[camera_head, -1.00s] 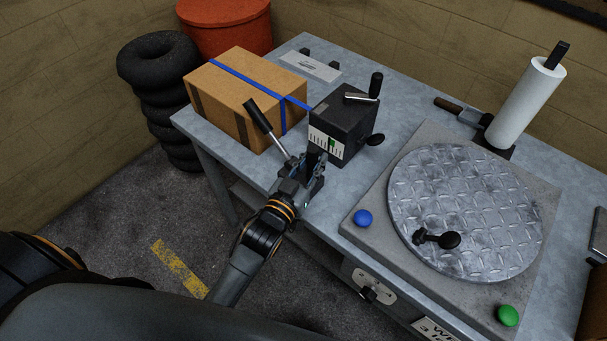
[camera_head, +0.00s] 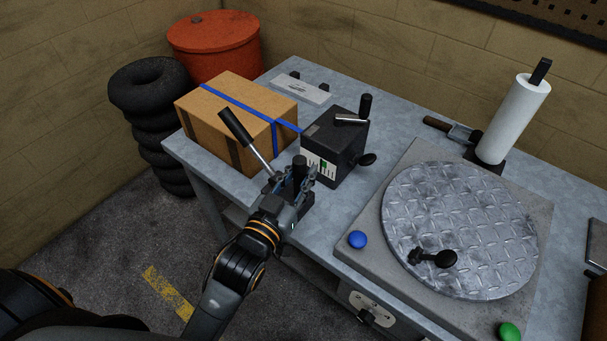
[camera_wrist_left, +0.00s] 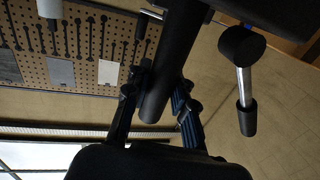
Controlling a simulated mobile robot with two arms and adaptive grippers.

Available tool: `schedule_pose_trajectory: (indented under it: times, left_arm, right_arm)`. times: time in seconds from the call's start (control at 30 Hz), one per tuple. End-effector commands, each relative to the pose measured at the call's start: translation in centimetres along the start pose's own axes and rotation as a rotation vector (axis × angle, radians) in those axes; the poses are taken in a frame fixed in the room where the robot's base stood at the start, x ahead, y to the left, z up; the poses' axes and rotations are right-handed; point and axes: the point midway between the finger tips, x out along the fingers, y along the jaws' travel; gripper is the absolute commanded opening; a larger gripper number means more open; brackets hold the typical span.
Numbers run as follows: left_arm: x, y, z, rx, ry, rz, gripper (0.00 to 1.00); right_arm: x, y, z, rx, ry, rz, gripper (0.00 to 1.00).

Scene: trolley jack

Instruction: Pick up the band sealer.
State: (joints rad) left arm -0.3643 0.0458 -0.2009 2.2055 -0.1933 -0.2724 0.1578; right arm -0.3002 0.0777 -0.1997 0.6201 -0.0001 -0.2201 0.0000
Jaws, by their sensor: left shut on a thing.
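The band sealer (camera_head: 262,161), a tool with a black-gripped lever on a bright metal rod, stands out of my left gripper (camera_head: 298,178) at the table's front edge. My left gripper is shut on a thick black handle of it, which also shows between the fingers in the left wrist view (camera_wrist_left: 172,62). The lever tilts up to the left, in front of the cardboard box. The sealer's lower part is hidden by my fingers, and I cannot tell whether it touches the table. My right gripper is not in view.
A dark box with a crank (camera_head: 335,147) stands close right of my gripper. A cardboard box (camera_head: 224,122) with a blue strap sits behind left. A turntable (camera_head: 460,220) and a white roll (camera_head: 512,120) are to the right. Tyres (camera_head: 150,85) are stacked left of the table.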

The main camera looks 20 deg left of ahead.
Motion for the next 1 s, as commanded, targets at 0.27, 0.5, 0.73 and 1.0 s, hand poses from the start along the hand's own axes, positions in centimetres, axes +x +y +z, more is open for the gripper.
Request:
schedule_pose_trajectory:
  times: [0.27,0.5,0.73,1.0]
  left_arm:
    - [-4.9,1.1,-3.1,0.002,0.014,0.0,0.0]
    - [-8.1,1.8,-5.0,0.003,0.01,-0.001,0.0]
    - [-9.2,2.1,-5.4,0.004,0.014,-0.001,0.0]
    - [-9.4,2.2,-5.4,0.004,0.015,-0.001,0.0]
  right_arm:
    - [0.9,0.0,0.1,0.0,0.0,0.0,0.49]
    - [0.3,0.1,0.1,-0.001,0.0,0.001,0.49]
    - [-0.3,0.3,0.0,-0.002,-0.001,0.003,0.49]
    - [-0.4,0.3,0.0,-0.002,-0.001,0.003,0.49]
